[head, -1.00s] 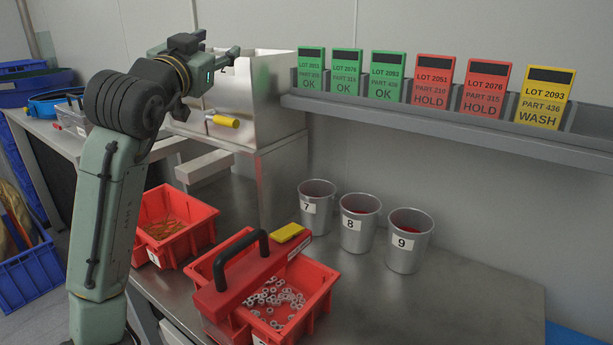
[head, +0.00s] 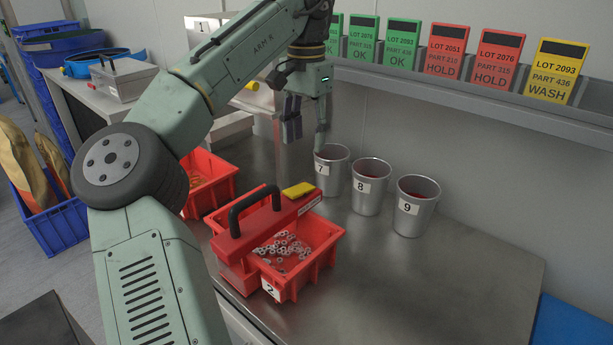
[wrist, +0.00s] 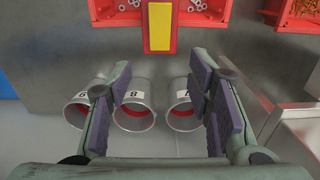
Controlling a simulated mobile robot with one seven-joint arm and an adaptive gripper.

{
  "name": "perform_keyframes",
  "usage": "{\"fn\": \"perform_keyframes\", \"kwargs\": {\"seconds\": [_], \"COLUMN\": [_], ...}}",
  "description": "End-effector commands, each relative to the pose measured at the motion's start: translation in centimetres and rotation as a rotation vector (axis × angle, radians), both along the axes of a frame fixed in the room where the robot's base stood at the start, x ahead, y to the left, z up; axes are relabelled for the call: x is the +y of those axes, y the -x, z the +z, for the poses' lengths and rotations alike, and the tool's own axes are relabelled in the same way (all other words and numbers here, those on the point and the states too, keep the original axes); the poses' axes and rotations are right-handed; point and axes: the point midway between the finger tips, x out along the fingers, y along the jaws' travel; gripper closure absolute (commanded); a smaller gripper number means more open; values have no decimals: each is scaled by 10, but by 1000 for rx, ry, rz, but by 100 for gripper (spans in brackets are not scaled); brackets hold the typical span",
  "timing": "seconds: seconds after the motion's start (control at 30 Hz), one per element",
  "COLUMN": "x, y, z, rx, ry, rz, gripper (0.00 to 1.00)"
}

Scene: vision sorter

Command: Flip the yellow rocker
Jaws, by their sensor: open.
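The yellow rocker (head: 299,189) is a small flat yellow block at one end of the red device (head: 262,222), which has a black handle and lies across the red bin of washers. In the wrist view the rocker (wrist: 160,27) is upright at top centre, just beyond the fingertips and between their lines. Which way it is tilted I cannot tell. My gripper (head: 306,138) is open and empty, pointing down above the bench, above and apart from the rocker, near cup 7. Its two spread fingers also show in the wrist view (wrist: 160,78).
Metal cups 7 (head: 331,170), 8 (head: 370,187) and 9 (head: 415,207) stand right of the rocker. Red bin 2 (head: 320,262) holds washers; another red bin (head: 212,183) is behind it. A shelf (head: 450,98) with lot cards runs above. The bench's right side is clear.

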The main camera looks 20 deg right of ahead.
Motion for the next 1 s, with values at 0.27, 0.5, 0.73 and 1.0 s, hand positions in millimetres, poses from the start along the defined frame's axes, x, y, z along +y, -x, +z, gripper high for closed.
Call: {"fn": "perform_keyframes", "kwargs": {"seconds": [0.27, 0.5, 0.73, 1.0], "x": [-1, 0, -1, -1], "y": [0, 0, 0, 0], "z": [-52, -87, -102, -102], "rx": [2, -4, -5, -4], "ry": [5, 1, 4, 5], "rz": [-5, -1, -2, -2], "gripper": [53, 53, 53, 55]}}
